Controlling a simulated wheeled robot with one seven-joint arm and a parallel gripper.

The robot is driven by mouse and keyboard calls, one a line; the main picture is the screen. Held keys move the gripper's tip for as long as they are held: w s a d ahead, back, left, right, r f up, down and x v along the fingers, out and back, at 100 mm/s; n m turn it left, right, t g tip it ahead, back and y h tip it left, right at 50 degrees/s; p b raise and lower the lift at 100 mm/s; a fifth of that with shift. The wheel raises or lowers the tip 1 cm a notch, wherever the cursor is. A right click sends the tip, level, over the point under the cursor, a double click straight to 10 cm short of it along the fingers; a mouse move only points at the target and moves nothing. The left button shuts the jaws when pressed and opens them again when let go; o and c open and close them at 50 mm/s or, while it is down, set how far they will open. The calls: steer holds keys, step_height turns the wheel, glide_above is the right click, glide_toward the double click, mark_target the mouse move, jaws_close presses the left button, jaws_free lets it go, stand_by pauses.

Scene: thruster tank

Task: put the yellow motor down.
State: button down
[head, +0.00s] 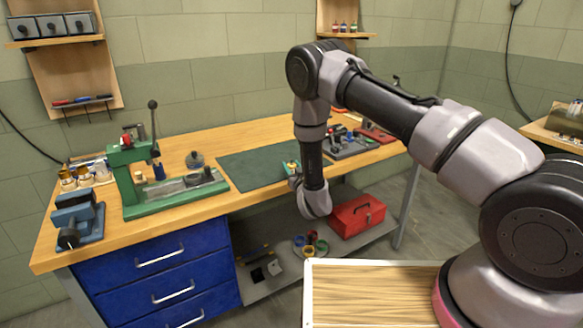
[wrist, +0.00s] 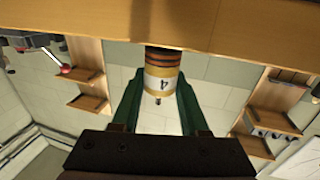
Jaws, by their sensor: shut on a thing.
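The yellow motor (wrist: 162,84) shows in the wrist view as a cylinder with orange and dark bands, a white label marked 4 and a small shaft. My gripper (wrist: 158,78) has its green fingers on either side of the motor and is shut on it. The wooden bench edge (wrist: 220,28) crosses the top of this inverted view, by the motor's banded end; I cannot tell whether they touch. In the head view my gripper (head: 292,171) is small and partly hidden by my arm, at the bench's front edge by the dark green mat (head: 250,167).
A green press (head: 140,180) and a blue vise (head: 77,220) stand on the bench's left, near several small cylinders (head: 75,178). A red toolbox (head: 356,216) sits on the lower shelf. The mat's middle looks clear.

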steer(key=shift+f, duration=0.2)
steer(key=shift+c, duration=2.1)
jaws_free()
